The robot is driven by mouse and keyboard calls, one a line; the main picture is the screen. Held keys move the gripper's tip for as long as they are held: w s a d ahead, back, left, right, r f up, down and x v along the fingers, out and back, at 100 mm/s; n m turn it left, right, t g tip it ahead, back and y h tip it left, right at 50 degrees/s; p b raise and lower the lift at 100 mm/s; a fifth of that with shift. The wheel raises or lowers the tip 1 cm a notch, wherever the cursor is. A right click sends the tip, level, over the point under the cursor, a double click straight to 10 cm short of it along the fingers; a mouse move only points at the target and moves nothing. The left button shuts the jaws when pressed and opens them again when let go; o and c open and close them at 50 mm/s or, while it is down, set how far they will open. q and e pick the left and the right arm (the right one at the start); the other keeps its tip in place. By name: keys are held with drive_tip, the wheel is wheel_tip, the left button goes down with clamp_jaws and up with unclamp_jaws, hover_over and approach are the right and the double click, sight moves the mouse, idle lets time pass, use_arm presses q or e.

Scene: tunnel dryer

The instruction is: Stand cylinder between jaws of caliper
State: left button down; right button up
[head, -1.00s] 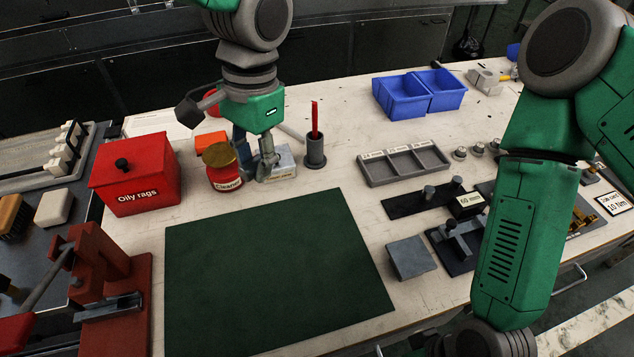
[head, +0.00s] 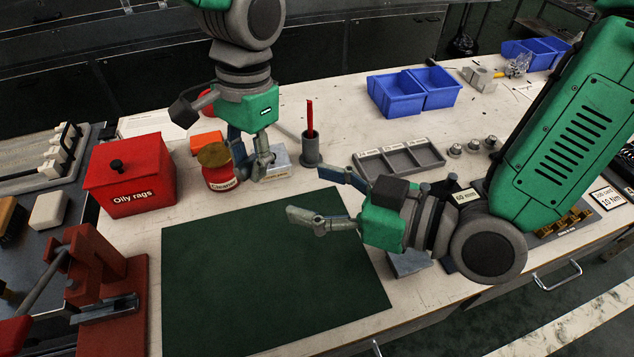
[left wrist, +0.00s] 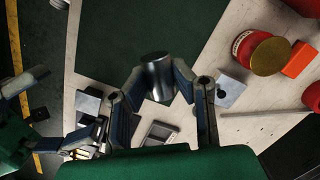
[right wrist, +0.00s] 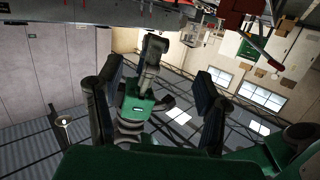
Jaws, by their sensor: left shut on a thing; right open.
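My left gripper (head: 256,165) is shut on a shiny grey metal cylinder (left wrist: 158,78), seen between its fingers in the left wrist view. It hovers over the back of the bench, beside the red cleaner tin; the cylinder cannot be made out in the head view. My right gripper (head: 328,200) is open and empty above the green mat's right side, its fingers pointing left. It also shows open in the right wrist view (right wrist: 155,90). The caliper cannot be made out now; my right arm covers much of the area by the 60 mm card (head: 466,197).
The green mat (head: 250,280) is bare. Around it are the red oily rags box (head: 130,180), cleaner tin (head: 217,168), a silver block (head: 280,165), a grey cup with a red stick (head: 310,150), a compartment tray (head: 400,158) and blue bins (head: 397,97).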

sight(245, 168)
drive_tip(key=x, duration=0.8)
drive_tip(key=r+x, duration=0.1)
drive_tip(key=x, duration=0.3)
drive_tip(key=shift+w, duration=0.2)
clamp_jaws()
use_arm(q)
drive_tip(key=c, duration=1.3)
unclamp_jaws()
drive_tip(key=shift+w, duration=0.1)
